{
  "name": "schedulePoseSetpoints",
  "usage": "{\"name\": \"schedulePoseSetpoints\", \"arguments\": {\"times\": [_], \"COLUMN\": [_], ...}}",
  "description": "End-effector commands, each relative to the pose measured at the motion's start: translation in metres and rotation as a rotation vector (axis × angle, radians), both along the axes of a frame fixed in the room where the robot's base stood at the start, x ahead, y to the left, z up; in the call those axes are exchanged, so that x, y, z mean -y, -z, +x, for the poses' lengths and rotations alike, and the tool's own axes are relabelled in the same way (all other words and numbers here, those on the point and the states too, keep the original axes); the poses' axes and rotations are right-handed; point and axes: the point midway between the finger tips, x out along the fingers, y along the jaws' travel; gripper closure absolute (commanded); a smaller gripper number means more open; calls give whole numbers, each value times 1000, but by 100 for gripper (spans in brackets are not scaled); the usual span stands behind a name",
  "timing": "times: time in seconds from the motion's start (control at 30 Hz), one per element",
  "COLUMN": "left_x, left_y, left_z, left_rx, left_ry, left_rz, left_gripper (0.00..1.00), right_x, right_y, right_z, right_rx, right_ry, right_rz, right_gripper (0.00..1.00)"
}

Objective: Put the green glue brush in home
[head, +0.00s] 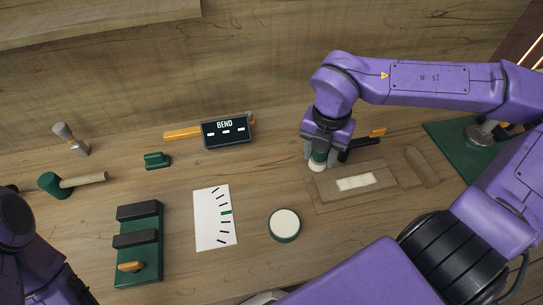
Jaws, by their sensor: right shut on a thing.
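My right gripper (320,151) points down near the back of the bench, right of the sign. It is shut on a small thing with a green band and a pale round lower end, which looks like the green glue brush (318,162). Its upper part is hidden between the fingers. The pale end is over the left back corner of a shallow wooden board (322,192) with a white pad (356,183); I cannot tell if they touch. No place labelled home is readable. My left arm shows at the lower left, but its gripper is outside the picture.
A black bar with an orange tip (359,143) lies close right of the gripper. A green-rimmed pot (285,238), a marked paper (208,225), a green fixture (150,262), a BEND sign (226,133) and a mallet (52,185) stand leftward. Bare bench lies between sign and pot.

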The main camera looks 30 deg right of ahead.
Motion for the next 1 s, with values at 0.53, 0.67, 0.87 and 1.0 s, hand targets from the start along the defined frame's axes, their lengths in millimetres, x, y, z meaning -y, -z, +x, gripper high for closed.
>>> {"name": "schedulePoseSetpoints", "arguments": {"times": [0.53,0.67,0.87,1.0], "left_x": [0,0,0,0], "left_y": [47,45,43,43], "left_z": [0,0,0,0], "left_rx": [0,0,0,-1], "left_ry": [0,0,0,0], "left_rz": [0,0,0,-1], "left_gripper": [57,57,57,57], "right_x": [-33,-39,-45,-45], "right_y": [53,78,99,123], "right_z": [95,115,131,131], "right_rx": [-5,-2,0,0], "right_ry": [-5,-5,-5,-6], "right_rz": [-5,-4,-4,-4], "right_gripper": [84,84,84,84]}}
